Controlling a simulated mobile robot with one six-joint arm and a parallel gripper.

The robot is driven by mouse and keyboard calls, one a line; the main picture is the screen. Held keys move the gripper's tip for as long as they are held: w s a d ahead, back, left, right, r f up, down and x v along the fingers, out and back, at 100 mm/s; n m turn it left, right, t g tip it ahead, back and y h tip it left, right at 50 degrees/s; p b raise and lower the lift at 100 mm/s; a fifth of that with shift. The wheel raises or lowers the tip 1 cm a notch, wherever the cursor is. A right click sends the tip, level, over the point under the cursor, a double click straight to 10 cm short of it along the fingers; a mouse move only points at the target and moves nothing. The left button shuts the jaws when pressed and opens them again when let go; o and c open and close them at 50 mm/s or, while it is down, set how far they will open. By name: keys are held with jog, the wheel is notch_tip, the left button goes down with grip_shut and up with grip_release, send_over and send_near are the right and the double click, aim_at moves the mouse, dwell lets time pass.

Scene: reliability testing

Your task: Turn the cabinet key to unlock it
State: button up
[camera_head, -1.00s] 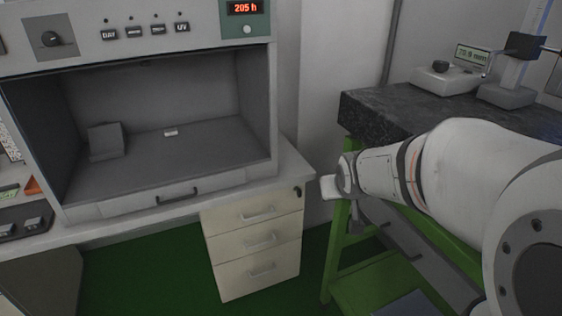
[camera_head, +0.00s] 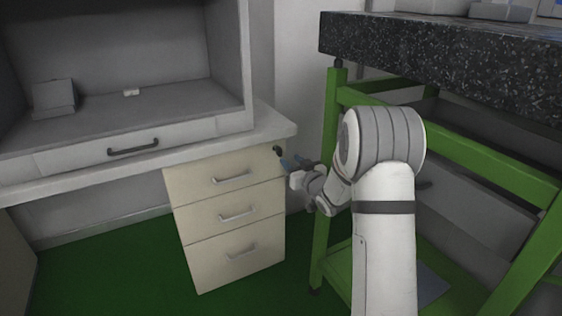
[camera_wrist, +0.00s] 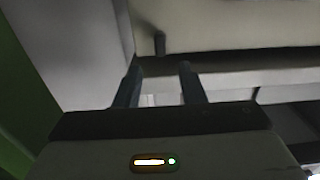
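The cream drawer cabinet (camera_head: 200,196) stands under the bench, with several drawers shut. Its small dark key (camera_head: 277,150) is at the top right corner of the front. My gripper (camera_head: 287,163) is just right of the key and close to it. In the wrist view the key (camera_wrist: 160,44) sticks out from the cabinet front (camera_wrist: 230,28). The two dark fingers of my gripper (camera_wrist: 161,67) are open, with the key in line with the gap between them, slightly beyond the tips. No contact shows.
The white bench top (camera_head: 270,124) overhangs the cabinet just above the key. A green-framed table (camera_head: 322,200) with a dark stone top (camera_head: 440,45) stands close on the right, beside my arm. The green floor (camera_head: 120,270) in front is clear.

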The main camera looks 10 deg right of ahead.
aim_at(281, 151)
jog(key=b+x, duration=0.1)
jog(key=x, duration=0.5)
jog(key=shift+w+a+b, duration=0.1)
jog(key=shift+w+b, duration=0.2)
jog(key=shift+w, duration=0.05)
jog(key=shift+c, duration=0.6)
